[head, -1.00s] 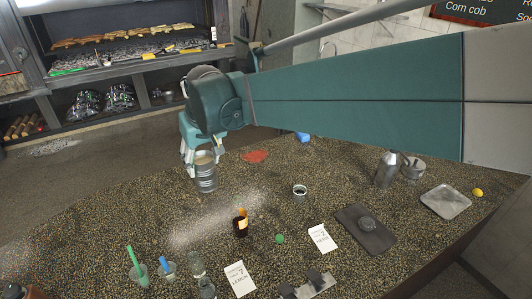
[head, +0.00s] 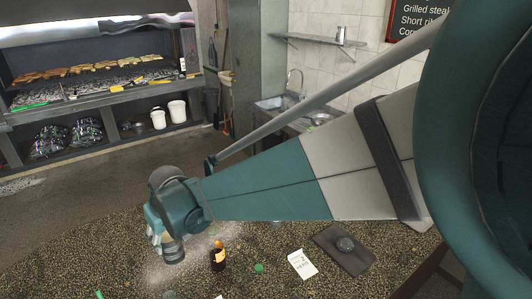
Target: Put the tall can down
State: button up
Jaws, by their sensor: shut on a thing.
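The tall can (head: 173,250) is a silvery ribbed metal can in the lower left of the head view. My gripper (head: 168,236) is shut on its upper part, and the fingers are partly hidden behind my wrist. The can looks upright, over the speckled counter (head: 105,245), near a pale powdery patch. I cannot tell whether its base touches the counter.
A brown bottle with an orange top (head: 218,258) stands just right of the can. A green ball (head: 259,268), a white card (head: 302,264) and a dark board (head: 338,256) with a round grey thing lie further right. The counter left of the can is clear.

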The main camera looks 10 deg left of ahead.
aim_at(174, 254)
jog(key=shift+f, duration=1.6)
jog(key=shift+f, duration=0.1)
jog(key=shift+f, duration=2.85)
jog(key=shift+f, duration=2.05)
jog(key=shift+f, duration=0.15)
jog(key=o, duration=1.4)
jog(key=shift+o, duration=0.2)
jog(key=shift+r, duration=0.2)
